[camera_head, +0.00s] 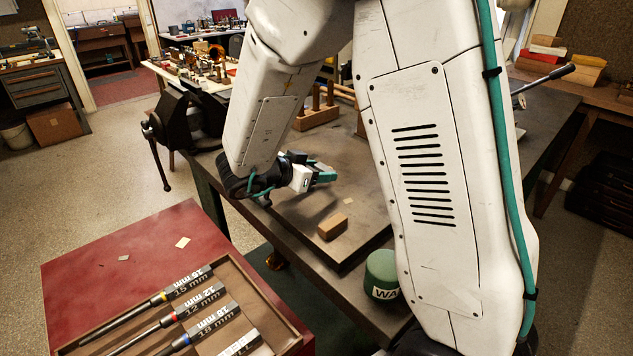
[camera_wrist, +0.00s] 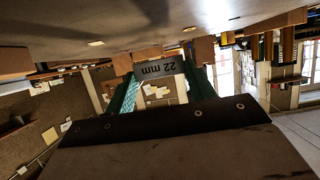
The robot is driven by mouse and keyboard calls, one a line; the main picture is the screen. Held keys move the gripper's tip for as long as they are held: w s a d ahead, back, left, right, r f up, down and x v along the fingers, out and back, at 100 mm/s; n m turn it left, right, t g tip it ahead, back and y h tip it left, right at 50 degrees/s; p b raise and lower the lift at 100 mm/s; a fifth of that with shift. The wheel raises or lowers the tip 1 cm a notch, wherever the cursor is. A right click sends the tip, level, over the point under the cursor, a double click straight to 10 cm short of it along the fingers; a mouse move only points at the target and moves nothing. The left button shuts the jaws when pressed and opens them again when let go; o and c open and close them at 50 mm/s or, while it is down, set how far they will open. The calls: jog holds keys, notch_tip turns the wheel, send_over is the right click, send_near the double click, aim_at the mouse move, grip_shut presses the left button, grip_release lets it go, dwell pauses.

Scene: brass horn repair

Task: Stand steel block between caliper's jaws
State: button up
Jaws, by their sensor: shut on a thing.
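My gripper (camera_head: 322,177) is low over the dark bench top, seen from the side in the head view, with teal fingers. In the wrist view, my gripper (camera_wrist: 161,84) is shut on a grey block marked "22 mm" (camera_wrist: 157,69), which sits between the two fingertips. The marking reads upside down there. I take this block for the steel block.
A brown block (camera_head: 332,228) lies on the bench plate in front of my gripper. A green pot (camera_head: 382,270) stands at the near edge. A wooden peg rack (camera_head: 316,117) is behind, a black vise (camera_head: 185,122) at left. A red cabinet (camera_head: 85,265) holds a tool tray (camera_head: 276,318).

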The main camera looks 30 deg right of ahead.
aim_at(317, 192)
jog(key=shift+f, duration=1.75)
jog(key=shift+f, duration=0.1)
jog(key=o, duration=1.1)
